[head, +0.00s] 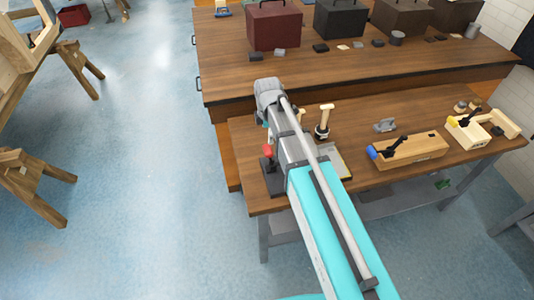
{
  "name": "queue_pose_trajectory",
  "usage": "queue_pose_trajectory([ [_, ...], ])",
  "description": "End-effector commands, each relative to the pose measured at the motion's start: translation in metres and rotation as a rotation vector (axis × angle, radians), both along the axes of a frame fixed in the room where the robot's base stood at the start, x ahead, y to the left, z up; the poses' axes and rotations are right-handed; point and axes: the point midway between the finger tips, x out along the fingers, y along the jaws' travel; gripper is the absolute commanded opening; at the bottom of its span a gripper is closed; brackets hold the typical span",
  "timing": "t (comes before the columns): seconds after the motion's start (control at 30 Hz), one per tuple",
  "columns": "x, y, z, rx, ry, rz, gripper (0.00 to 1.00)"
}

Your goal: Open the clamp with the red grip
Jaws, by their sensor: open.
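The clamp with the red grip (268,151) stands near the left end of the front wooden table. Its red grip points up, and its dark base (270,180) sits close to the table's left edge. My arm crosses the picture just right of the clamp and hides part of it. The far end of my arm is a grey joint above and behind the clamp. My gripper is hidden behind the arm, so I cannot see its fingers or how they stand to the red grip.
A clamp with a cream grip (325,119) stands right of my arm. A wooden block (412,151) carries a blue-tipped clamp (372,152). A yellow-gripped clamp (453,121) is farther right. Toolboxes (274,26) stand on the back table.

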Motion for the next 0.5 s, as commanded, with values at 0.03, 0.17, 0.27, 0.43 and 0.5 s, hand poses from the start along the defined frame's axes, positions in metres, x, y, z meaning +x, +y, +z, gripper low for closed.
queue_pose_trajectory([
  [0.03, 0.0, 0.0, -0.008, 0.0, 0.0, 0.0, 1.0],
  [0.17, 0.0, 0.0, -0.018, 0.0, 0.0, 0.0, 1.0],
  [0.27, 0.0, 0.0, -0.025, 0.0, 0.0, 0.0, 1.0],
  [0.43, 0.0, 0.0, -0.038, 0.0, 0.0, 0.001, 1.0],
  [0.5, 0.0, 0.001, -0.043, 0.0, 0.0, 0.001, 1.0],
])
